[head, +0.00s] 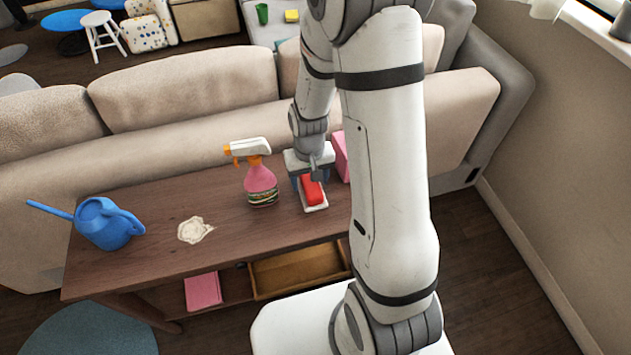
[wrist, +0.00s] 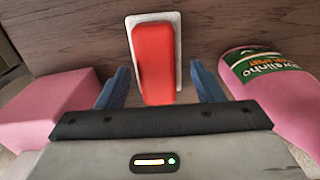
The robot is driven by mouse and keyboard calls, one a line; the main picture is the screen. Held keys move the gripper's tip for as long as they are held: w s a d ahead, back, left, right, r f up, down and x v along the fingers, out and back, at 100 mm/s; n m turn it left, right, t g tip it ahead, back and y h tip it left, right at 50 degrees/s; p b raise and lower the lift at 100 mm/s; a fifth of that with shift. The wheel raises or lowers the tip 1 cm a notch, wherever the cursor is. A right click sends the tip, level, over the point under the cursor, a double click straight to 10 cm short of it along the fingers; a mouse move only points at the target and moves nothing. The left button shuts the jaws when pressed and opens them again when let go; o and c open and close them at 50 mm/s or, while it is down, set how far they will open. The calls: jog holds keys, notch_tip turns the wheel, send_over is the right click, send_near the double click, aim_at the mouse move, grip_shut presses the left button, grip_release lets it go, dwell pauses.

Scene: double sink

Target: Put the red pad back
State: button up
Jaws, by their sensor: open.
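The red pad (head: 313,190) lies on a small white tray (head: 318,208) on the wooden console table, behind the sofa. In the wrist view the red pad (wrist: 154,62) sits on the white tray (wrist: 177,30), which shows as a rim around it. My gripper (head: 312,180) is over the pad. In the wrist view my gripper (wrist: 158,82) is open, with one blue finger on each side of the pad's near end and visible gaps between. Whether the fingers are at the pad's height I cannot tell.
A pink spray bottle (head: 261,185) stands close beside the tray; a pink box (head: 340,155) is on the other side. A blue watering can (head: 105,224) and a crumpled pale cloth-like item (head: 194,229) are further left. Below are an open wooden drawer (head: 300,269) and a pink item (head: 203,290).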

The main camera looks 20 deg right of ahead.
aim_at(310, 185)
notch_tip(310, 185, up, 10)
jog(key=p, duration=0.1)
jog(key=s+d+r+t, duration=0.1)
jog(key=s+r+t, duration=0.1)
jog(key=s+r, duration=1.1)
jog(key=shift+s+d, duration=0.25)
jog(key=shift+d, duration=0.05)
